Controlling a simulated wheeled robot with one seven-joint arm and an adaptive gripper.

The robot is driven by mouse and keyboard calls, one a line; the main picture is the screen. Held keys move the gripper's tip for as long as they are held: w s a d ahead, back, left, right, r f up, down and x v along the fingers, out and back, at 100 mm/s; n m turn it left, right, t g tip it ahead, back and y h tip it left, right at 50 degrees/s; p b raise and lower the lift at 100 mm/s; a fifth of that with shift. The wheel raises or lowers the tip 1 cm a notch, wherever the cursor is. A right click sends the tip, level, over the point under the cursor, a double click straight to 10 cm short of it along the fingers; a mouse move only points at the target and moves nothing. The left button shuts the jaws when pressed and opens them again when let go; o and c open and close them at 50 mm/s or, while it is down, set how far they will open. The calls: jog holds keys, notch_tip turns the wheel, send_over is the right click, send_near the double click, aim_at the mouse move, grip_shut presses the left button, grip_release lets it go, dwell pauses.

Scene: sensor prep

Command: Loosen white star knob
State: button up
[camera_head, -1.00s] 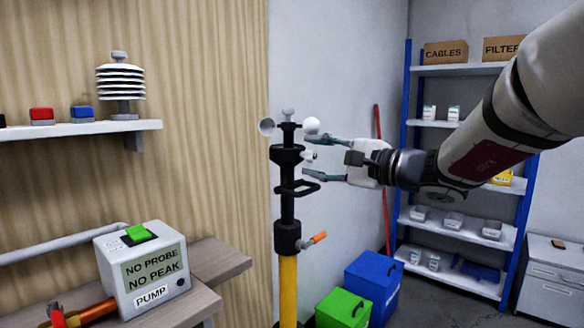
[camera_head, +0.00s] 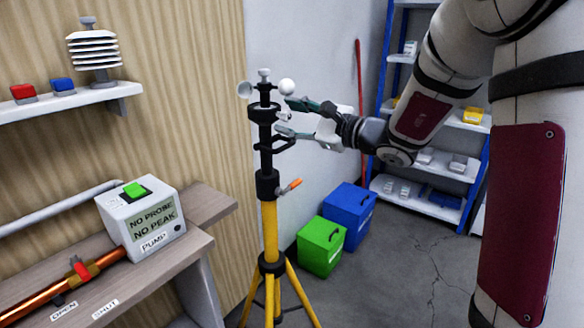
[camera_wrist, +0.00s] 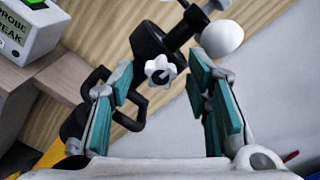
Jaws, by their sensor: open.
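The white star knob (camera_wrist: 160,69) sits on the side of the black clamp on the mast, between my open fingers in the wrist view. In the head view the knob (camera_head: 285,117) is small and partly hidden near the upper finger. My gripper (camera_head: 287,117) is open, with one finger above and one below the knob's level. It also shows in the wrist view (camera_wrist: 160,88), its teal pads apart on both sides of the knob. I see no finger touching it. The black mast (camera_head: 266,160) stands upright on a yellow tripod (camera_head: 270,232).
White cups (camera_head: 287,87) sit at the mast top, close to my upper finger. A black bracket loop (camera_head: 278,144) and an orange lever (camera_head: 290,186) are lower. Green (camera_head: 320,247) and blue (camera_head: 350,212) bins stand behind.

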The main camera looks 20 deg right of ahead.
jog(key=m+p, duration=0.4)
jog(key=p, duration=0.2)
jog(key=shift+s+r, duration=0.1)
jog(key=shift+r, duration=0.05)
jog(key=m+p, duration=0.4)
jog(key=shift+m+p, duration=0.3)
jog(key=shift+p, duration=0.05)
jog(key=b+v, duration=0.2)
jog(key=v, duration=1.2)
jog(key=s+a+r+n+g, duration=0.1)
jog(key=s+a+n+g, duration=1.1)
jog(key=s+a+n, duration=0.3)
jog(key=shift+s+a+r, duration=0.25)
jog(key=shift+s+a, duration=1.3)
jog(key=shift+s, duration=0.4)
jog(key=s+d+f+n+g+h, duration=0.1)
jog(key=s+f+n+h, duration=0.1)
jog(key=s+n+h, duration=0.4)
jog(key=s+d+r+n+t+h, duration=0.2)
jog(key=s+d+n+t+h, duration=0.1)
jog(key=d+n, duration=0.4)
jog(key=shift+s+d+n+h, duration=0.3)
jog(key=shift+s+d+h, duration=0.15)
jog(key=shift+s+h, duration=0.5)
